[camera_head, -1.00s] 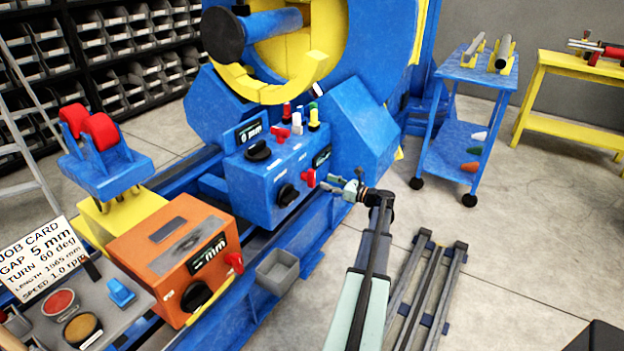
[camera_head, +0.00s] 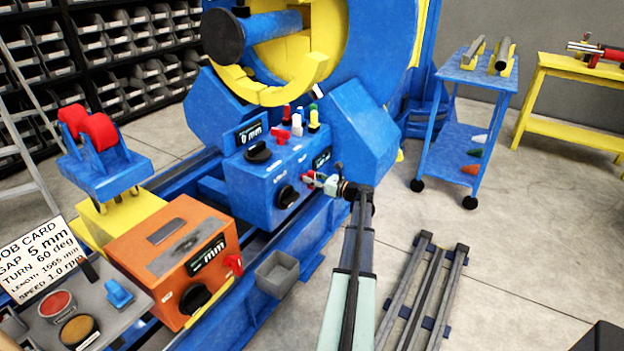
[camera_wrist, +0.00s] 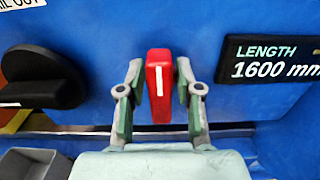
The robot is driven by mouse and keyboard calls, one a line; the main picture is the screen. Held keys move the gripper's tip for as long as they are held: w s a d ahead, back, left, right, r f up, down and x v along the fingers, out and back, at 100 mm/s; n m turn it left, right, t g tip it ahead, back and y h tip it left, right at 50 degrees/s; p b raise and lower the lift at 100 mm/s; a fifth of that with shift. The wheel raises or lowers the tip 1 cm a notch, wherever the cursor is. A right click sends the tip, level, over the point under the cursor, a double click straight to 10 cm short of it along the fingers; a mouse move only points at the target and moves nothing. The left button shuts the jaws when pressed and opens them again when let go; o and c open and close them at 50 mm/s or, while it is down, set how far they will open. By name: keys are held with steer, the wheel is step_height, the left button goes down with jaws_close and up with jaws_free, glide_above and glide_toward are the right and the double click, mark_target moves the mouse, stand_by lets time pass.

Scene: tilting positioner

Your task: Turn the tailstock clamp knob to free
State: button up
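A red clamp knob (camera_wrist: 159,84) with a white line pointing upright sits on the front of the blue control box (camera_head: 246,196). In the wrist view the two fingers of my gripper (camera_wrist: 158,85) stand on either side of it, with a small gap at each side. In the head view my gripper (camera_head: 322,183) is at the lower right of the box, partly covering the red knob (camera_head: 309,177). A label naming this knob does not show. Another red knob (camera_head: 234,264) is on the orange unit (camera_head: 170,255).
A black knob (camera_wrist: 40,80) is left of the red one, and a display (camera_wrist: 270,60) reading LENGTH 1600 mm is at its right. A grey bin (camera_head: 277,273) hangs below the box. Rails (camera_head: 430,290) lie on the floor at right.

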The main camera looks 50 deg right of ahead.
jaws_close()
steer(key=shift+n, duration=0.3)
steer(key=n, duration=0.2)
steer(key=n+b, duration=0.1)
steer(key=shift+a+f+n, duration=0.15)
steer(key=shift+a+n, duration=0.1)
steer(key=shift+n, duration=0.05)
steer(key=n+b, duration=0.1)
steer(key=n, duration=0.1)
steer(key=n+b, duration=0.1)
steer(key=n, duration=0.1)
steer(key=shift+a+f+n, duration=0.2)
steer(key=shift+n, duration=0.1)
steer(key=shift+a+f+n+b, duration=0.1)
steer(key=shift+f+n+b, duration=0.05)
steer(key=shift+n+b, duration=1.85)
steer(key=shift+f+n+b, duration=0.15)
steer(key=shift+n+b, duration=1.35)
steer(key=shift+n, duration=1)
